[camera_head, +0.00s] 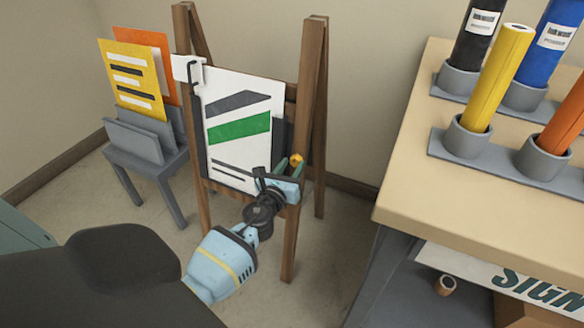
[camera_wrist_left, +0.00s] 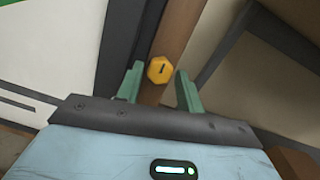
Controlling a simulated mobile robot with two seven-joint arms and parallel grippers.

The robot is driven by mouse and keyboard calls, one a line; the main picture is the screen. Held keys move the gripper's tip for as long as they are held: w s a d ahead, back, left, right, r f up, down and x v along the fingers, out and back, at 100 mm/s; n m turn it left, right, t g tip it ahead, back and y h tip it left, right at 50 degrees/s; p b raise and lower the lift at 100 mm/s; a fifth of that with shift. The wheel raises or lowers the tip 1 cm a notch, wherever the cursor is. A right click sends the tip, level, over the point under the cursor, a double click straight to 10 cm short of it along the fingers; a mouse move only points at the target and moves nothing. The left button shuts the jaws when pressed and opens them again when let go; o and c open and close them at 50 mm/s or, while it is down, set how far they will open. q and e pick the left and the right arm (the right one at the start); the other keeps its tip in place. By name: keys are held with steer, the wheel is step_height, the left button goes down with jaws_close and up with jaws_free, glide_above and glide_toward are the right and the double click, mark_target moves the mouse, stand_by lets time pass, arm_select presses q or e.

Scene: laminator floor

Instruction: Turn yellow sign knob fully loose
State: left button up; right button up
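The yellow sign knob (camera_head: 296,160) sits on the right wooden leg of the easel, at the lower right of the white sign (camera_head: 231,128). In the left wrist view the knob (camera_wrist_left: 160,70) is a small yellow faceted piece with a dark slot mark tilted a little from upright. My left gripper (camera_head: 289,170) is at the knob. In the left wrist view its two green fingers (camera_wrist_left: 159,88) are apart, one on each side of the knob, with gaps showing between them and it. My right gripper is in neither view.
The wooden easel (camera_head: 308,100) stands against the wall. A grey rack (camera_head: 145,140) with yellow and orange sheets is at its left. A table (camera_head: 405,190) with several coloured rolls in grey holders is at the right. Some floor between easel and table is clear.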

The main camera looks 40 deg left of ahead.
arm_select(q)
steer(key=shift+w, duration=0.2)
steer(key=c, duration=0.7)
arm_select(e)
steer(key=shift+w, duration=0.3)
